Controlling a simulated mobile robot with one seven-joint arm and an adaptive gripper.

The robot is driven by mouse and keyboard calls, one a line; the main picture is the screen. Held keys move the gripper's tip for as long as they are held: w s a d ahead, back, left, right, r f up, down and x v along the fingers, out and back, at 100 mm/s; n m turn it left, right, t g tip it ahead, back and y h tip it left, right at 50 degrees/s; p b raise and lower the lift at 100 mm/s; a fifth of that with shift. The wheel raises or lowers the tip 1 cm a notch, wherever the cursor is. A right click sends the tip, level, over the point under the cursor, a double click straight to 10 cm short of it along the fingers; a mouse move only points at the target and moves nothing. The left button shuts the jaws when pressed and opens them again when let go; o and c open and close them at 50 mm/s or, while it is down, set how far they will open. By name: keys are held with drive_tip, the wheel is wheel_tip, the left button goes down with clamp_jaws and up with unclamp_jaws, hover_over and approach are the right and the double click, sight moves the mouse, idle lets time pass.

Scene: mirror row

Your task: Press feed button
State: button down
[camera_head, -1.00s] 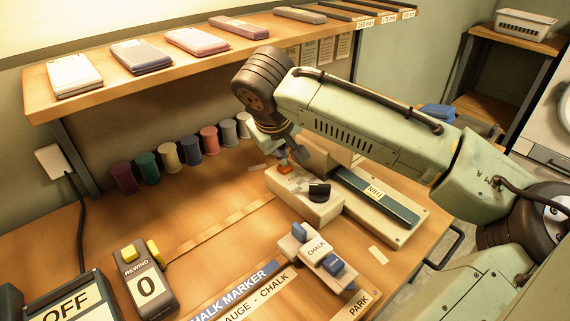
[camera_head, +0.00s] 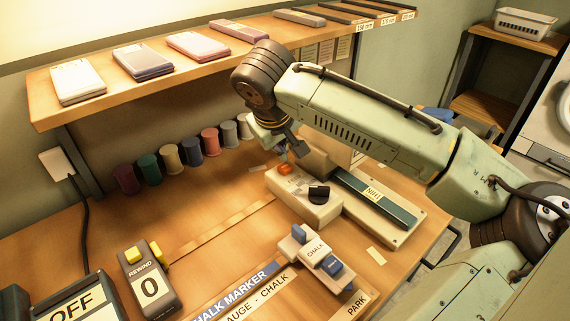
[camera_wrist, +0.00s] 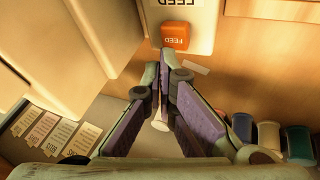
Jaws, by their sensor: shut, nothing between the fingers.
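The feed button (camera_head: 286,169) is a small orange block on the rear end of a cream box (camera_head: 318,213) with a black knob. My gripper (camera_head: 301,151) is shut and empty, behind and a little right of the button in the head view. In the wrist view the closed fingertips (camera_wrist: 163,58) are just below the button, with a small gap showing in the picture. The height gap cannot be told exactly.
A long cream device with a green strip (camera_head: 374,196) stands right of the box. Thread spools (camera_head: 191,152) line the back wall under a shelf (camera_head: 200,75). A chalk slider (camera_head: 318,256), a rewind counter (camera_head: 147,279) and an OFF unit (camera_head: 75,300) stand in front.

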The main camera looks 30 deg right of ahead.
sight(281, 164)
drive_tip(key=shift+r, duration=0.1)
wheel_tip(281, 164, up, 5)
drive_tip(key=p, duration=0.4)
idle(0.8)
